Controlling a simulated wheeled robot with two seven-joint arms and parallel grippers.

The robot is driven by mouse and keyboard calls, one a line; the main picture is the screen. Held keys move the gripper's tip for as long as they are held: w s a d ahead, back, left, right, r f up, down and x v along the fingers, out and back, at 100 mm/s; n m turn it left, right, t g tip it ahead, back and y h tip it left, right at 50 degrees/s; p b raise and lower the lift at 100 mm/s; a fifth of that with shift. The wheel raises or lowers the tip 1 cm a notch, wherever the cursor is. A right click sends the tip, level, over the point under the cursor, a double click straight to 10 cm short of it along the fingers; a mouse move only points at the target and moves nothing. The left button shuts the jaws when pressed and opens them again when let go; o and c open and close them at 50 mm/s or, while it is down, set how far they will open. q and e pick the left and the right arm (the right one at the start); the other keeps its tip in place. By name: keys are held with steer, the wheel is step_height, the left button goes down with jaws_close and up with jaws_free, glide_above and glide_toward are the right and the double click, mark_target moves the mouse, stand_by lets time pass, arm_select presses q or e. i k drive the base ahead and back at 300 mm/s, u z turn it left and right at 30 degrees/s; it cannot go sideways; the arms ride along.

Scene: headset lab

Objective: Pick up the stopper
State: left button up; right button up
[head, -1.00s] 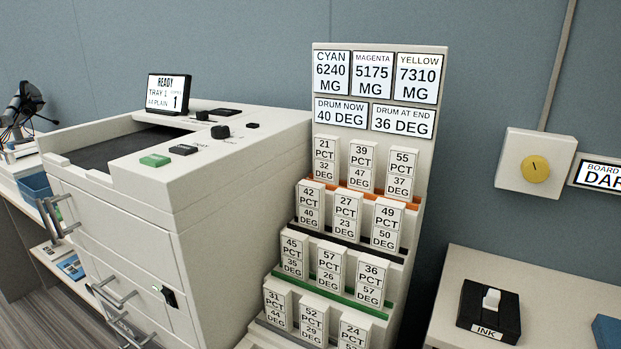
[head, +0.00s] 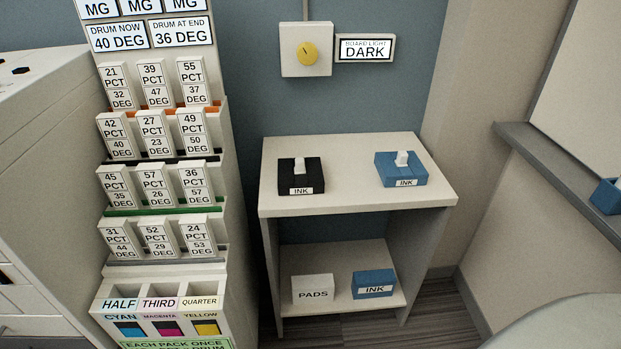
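I cannot pick out anything that is clearly a stopper. A black box labelled INK (head: 301,178) stands on the small table's top, with a small white upright piece (head: 299,164) at its middle. A blue box labelled INK (head: 401,172) stands to its right, also with a white upright piece (head: 402,158). I cannot tell whether either white piece is the stopper. Neither of my grippers is in view.
The small table (head: 350,193) has bare room between the boxes. Its lower shelf holds a PADS box (head: 312,289) and another blue INK box (head: 373,285). A stepped rack (head: 228,170) of labelled packs stands left. A yellow dial (head: 308,53) and DARK sign (head: 365,49) are on the wall.

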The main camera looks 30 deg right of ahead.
mark_target(300, 168)
steer(key=k, duration=0.15)
steer(key=z, duration=1.85)
steer(key=i, duration=1.15)
steer(key=u, duration=1.35)
